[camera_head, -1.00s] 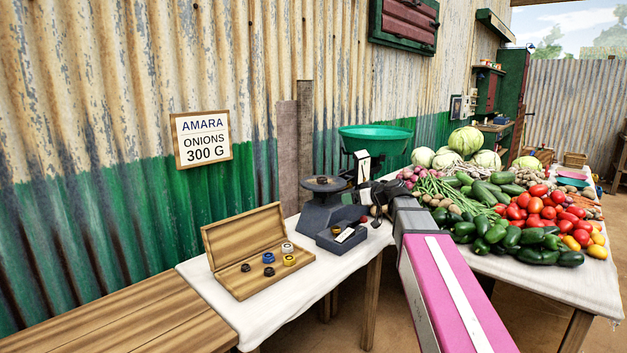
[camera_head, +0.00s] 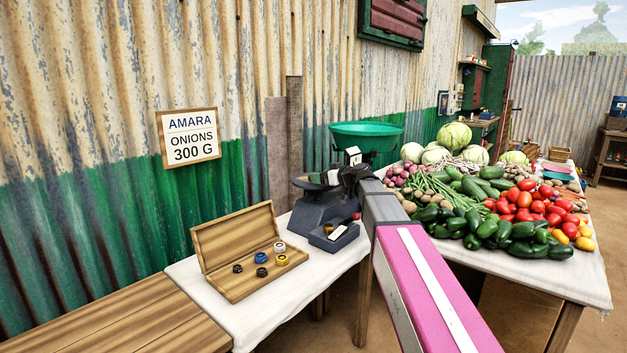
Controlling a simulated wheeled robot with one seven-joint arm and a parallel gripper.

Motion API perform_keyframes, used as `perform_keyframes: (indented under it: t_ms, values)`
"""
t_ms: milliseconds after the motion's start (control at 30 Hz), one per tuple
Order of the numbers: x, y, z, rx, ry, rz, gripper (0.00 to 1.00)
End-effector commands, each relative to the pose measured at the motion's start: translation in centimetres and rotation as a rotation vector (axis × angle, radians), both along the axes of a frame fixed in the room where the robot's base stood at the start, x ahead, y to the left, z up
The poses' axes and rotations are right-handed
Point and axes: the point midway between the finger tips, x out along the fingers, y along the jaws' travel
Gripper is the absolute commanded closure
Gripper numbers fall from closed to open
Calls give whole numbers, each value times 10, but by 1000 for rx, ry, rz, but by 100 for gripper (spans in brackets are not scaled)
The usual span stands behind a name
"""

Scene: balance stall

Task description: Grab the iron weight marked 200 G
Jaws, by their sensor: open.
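Several small weights sit in an open wooden box (camera_head: 216,283) on the white cloth. They are a dark weight (camera_head: 237,268), a blue-topped weight (camera_head: 261,257), another dark weight (camera_head: 262,272), a yellow weight (camera_head: 282,260) and a pale-topped weight (camera_head: 279,247). Their markings are too small to read, so I cannot tell which is 200 G. My gripper (camera_head: 333,178) is above the dark balance scale (camera_head: 318,211), to the right of the box and away from the weights. It is open, its fingers partly hidden by my arm. I see nothing held in it.
A green pan (camera_head: 366,132) stands on the scale's far side. Vegetables (camera_head: 500,210) cover the right table. A wooden bench (camera_head: 110,310) is at lower left. A sign (camera_head: 189,137) reads "AMARA ONIONS 300 G".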

Motion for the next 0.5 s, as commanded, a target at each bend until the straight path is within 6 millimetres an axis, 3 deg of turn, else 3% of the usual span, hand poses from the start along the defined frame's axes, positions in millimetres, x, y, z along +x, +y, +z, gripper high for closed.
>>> perform_keyframes:
  t_ms: [200, 467, 500]
  values:
    - [21, 23, -6, -1, 1, 1, 22]
    - [21, 25, -7, -1, 1, 0, 22]
    - [21, 25, -7, -1, 1, 0, 35]
